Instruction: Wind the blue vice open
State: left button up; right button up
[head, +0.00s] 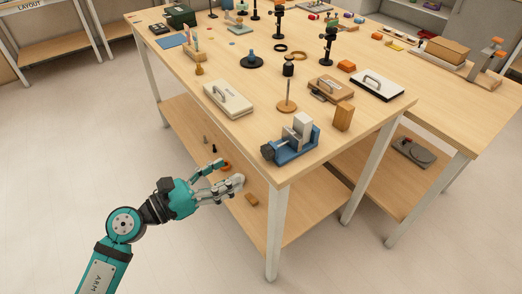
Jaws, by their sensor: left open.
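The blue vice (291,142) stands on the wooden table near its front corner. It has a blue base, grey metal parts and a light block at its top. A dark round part (267,153) sits at its left end. Whether its jaws are apart is too small to tell. My left gripper (237,174) is open and empty, in front of the table's left edge. It is lower left of the vice in the picture and apart from it. My right gripper is not in view.
A cream case with a handle (229,97), a wooden block (343,117) and a round-based stand (287,104) are near the vice. The table edge and front leg (276,235) are close to my left arm. Open floor lies at left.

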aim_at(265, 153)
pick_arm(q)
jog(key=p+x, duration=0.1)
jog(key=x, duration=0.9)
jog(key=shift+d, duration=0.15)
jog(key=shift+p, duration=0.3)
jog(key=c, duration=1.1)
